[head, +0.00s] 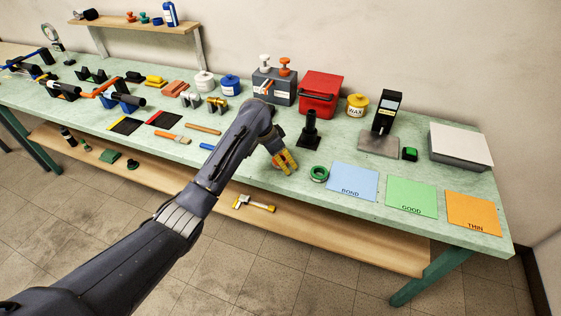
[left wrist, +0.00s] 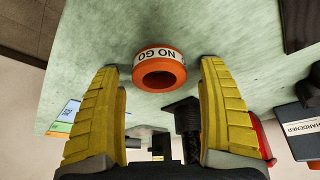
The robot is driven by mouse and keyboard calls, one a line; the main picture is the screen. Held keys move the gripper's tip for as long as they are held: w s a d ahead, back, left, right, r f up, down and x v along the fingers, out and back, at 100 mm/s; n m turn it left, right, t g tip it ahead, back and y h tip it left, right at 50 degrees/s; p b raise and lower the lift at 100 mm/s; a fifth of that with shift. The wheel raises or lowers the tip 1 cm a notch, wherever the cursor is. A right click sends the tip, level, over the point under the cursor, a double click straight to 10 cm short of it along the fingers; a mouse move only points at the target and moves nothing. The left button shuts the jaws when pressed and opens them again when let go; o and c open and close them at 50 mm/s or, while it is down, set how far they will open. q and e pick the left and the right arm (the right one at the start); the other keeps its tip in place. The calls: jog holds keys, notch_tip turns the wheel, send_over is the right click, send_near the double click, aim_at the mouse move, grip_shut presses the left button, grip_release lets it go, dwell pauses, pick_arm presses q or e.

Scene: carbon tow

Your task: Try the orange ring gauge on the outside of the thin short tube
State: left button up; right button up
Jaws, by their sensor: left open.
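The orange ring gauge (head: 285,162), marked NO GO, shows clearly in the left wrist view (left wrist: 160,73). It rests on the green bench top, beyond and between the fingertips. My left gripper (head: 284,161) is open, with yellow fingers spread to either side of the ring in the left wrist view (left wrist: 163,85); no contact is visible. In the head view the gripper mostly hides the ring. Black tubes lie on blue-and-black stands at the bench's left end, one of them here (head: 128,99); I cannot tell which is the thin short one. My right gripper is not in view.
A green ring (head: 319,174) lies just right of the gripper. A black post stand (head: 309,132) and red box (head: 320,93) stand behind. Blue BOND (head: 353,175), green GOOD (head: 411,192) and orange THIN (head: 473,208) mats lie along the right front.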

pick_arm(q)
jog(key=shift+f, duration=0.1)
jog(key=shift+c, duration=0.5)
jog(key=c, duration=1.3)
jog(key=shift+c, duration=0.2)
